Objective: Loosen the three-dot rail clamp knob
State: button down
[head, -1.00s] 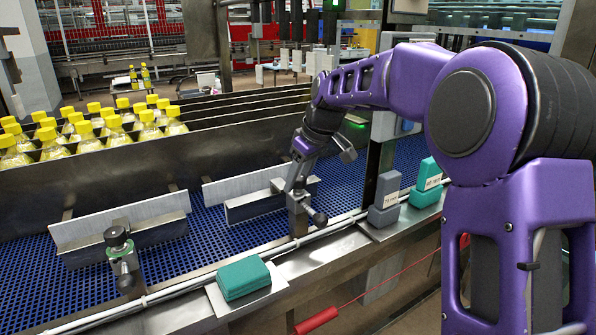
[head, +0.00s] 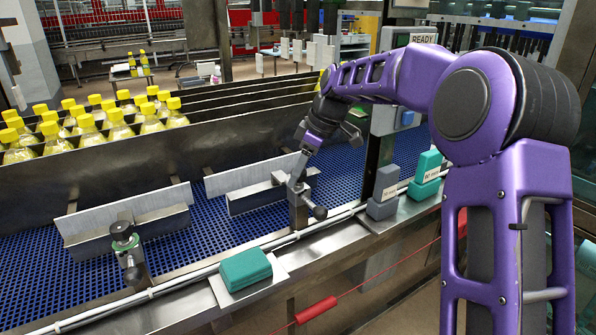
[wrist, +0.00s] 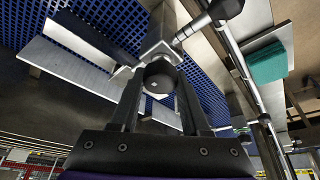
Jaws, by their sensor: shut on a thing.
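My gripper (head: 299,178) reaches down to the right-hand rail clamp (head: 298,212) in the head view. In the wrist view its two fingers (wrist: 160,92) are shut on a dark round knob (wrist: 160,74) on top of that clamp. The dots on the knob cannot be counted. A side lever with a dark ball end (head: 320,213) sticks out of the same clamp. A second clamp stands at the left, with a dark knob (head: 121,231) and a green ring below it. No gripper touches it.
Metal lane rails (head: 128,217) stand over the blue belt (head: 235,232). A teal block (head: 246,269) lies on a plate at the front edge. Grey blocks (head: 385,185) and teal blocks (head: 427,170) stand to the right. Yellow-capped bottles (head: 90,125) fill lanes behind a tall metal wall.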

jog(key=shift+s+f, duration=0.1)
jog(key=shift+f, duration=0.15)
jog(key=shift+c, duration=1.9)
grip_release()
jog(key=shift+r, duration=0.1)
jog(key=shift+r, duration=0.15)
jog(key=v, duration=1.7)
